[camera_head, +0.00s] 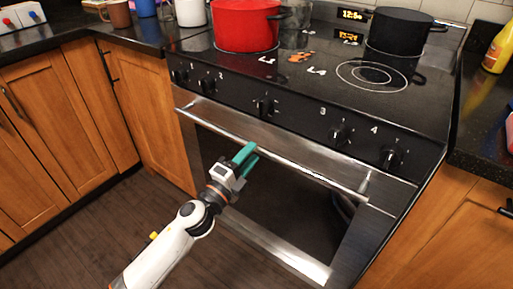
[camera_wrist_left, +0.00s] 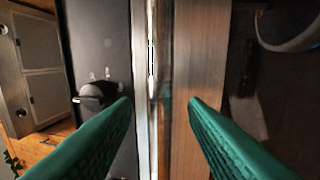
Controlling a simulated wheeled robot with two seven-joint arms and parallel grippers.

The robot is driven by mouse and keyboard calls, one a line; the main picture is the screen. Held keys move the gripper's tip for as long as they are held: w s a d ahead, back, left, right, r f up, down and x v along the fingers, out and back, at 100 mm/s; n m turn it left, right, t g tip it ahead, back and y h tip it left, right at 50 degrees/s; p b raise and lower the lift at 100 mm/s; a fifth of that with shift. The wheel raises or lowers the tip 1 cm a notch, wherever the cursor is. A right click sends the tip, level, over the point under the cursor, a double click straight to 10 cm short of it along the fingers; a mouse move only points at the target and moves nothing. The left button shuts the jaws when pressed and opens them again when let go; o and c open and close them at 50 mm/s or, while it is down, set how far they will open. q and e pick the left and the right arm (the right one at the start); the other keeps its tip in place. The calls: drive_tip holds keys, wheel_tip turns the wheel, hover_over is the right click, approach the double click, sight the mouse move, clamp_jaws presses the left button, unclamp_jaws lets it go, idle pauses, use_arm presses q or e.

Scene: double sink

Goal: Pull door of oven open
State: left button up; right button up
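The oven door (camera_head: 285,255) has a steel frame around a dark window and looks shut. Its long steel handle (camera_head: 310,168) runs across the top of the door; it also shows in the wrist view as a bright upright bar (camera_wrist_left: 145,60). My left gripper (camera_head: 248,157), with green fingers, is at the handle, left of its middle. In the wrist view its two fingers (camera_wrist_left: 159,101) are apart, with the handle between their tips in the picture. I cannot tell whether they touch it. My right gripper is not in view.
Several black knobs (camera_head: 340,134) line the panel above the handle. A red pot (camera_head: 245,25) and a black pot (camera_head: 398,32) stand on the stovetop. Wooden cabinets (camera_head: 45,120) flank the oven. The dark floor (camera_head: 85,235) before it is clear.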

use_arm(q)
drive_tip(key=shift+x, duration=1.75)
clamp_jaws()
